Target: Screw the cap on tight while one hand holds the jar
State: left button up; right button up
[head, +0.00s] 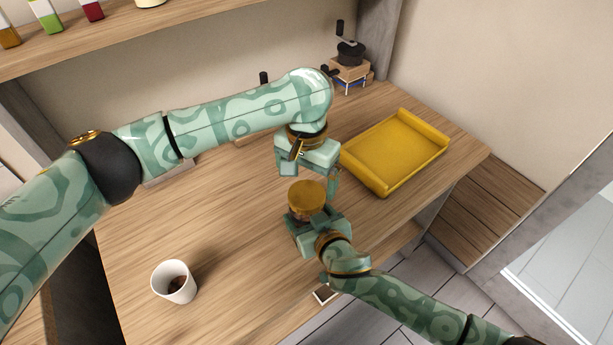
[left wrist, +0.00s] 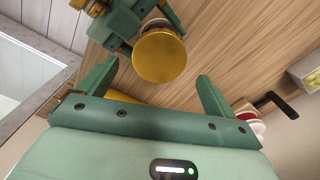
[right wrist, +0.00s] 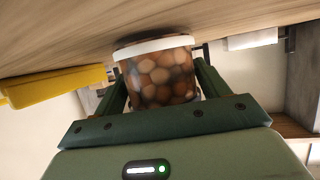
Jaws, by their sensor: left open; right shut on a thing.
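A jar of round brown nuts (right wrist: 160,82) with a white band at its table end stands between the fingers of my right gripper (head: 318,222), which is shut on its sides. A round gold cap (head: 306,194) sits on top of the jar; how tight it is cannot be told. The cap also shows from above in the left wrist view (left wrist: 160,57). My left gripper (head: 308,178) is open and points down just above the cap, its fingers spread wider than the cap and apart from it. The cap is hidden in the right wrist view.
A yellow tray (head: 365,183) lies empty behind and right of the jar. A white cup (head: 185,292) with dark contents stands at the front left. A grinder (head: 350,54) stands at the back. The wooden table left of the jar is mostly clear.

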aim_at(306, 193)
pick_arm(q)
notch_tip(306, 193, up, 4)
jog(key=shift+f, duration=0.25)
jog(key=shift+f, duration=0.15)
jog(key=shift+f, duration=3.9)
jog(key=c, duration=1.1)
jog(key=o, duration=1.1)
